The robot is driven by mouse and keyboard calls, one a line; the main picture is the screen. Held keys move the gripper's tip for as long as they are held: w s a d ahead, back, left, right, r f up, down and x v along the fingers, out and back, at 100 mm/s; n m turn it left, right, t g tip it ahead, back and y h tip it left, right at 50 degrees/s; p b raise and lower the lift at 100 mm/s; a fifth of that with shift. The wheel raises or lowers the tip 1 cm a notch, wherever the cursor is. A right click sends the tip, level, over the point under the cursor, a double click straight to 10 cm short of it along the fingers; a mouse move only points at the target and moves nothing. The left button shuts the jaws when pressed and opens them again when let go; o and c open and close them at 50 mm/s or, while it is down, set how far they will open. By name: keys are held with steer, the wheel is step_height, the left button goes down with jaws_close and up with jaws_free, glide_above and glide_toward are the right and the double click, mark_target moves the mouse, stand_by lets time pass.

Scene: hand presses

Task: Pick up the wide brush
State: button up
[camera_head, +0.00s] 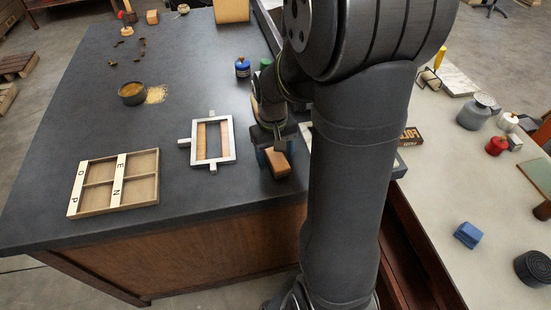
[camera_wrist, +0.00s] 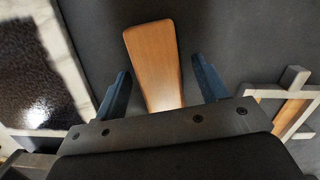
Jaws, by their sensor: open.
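A wooden piece with a tapered orange-brown body, which looks like the wide brush's handle (camera_wrist: 152,50), lies on the dark bench top. It also shows in the head view (camera_head: 279,163), near the bench's front edge. My gripper (camera_wrist: 161,68) is open, with one blue finger on each side of the handle and a gap on both sides. In the head view my gripper (camera_head: 268,155) is low over the bench at the wooden piece. The brush's bristles are not visible; my gripper body hides the near end.
A metal frame with wooden strips (camera_head: 228,140) lies left of my gripper, with a divided wooden tray (camera_head: 140,192) farther left. A pale-rimmed tray with a glossy black surface (camera_wrist: 40,75) lies at left in the wrist view. A blue-labelled jar (camera_head: 242,68) stands behind.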

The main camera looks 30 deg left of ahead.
steer(key=c, duration=1.1)
steer(key=shift+r, duration=0.1)
steer(key=shift+c, duration=0.2)
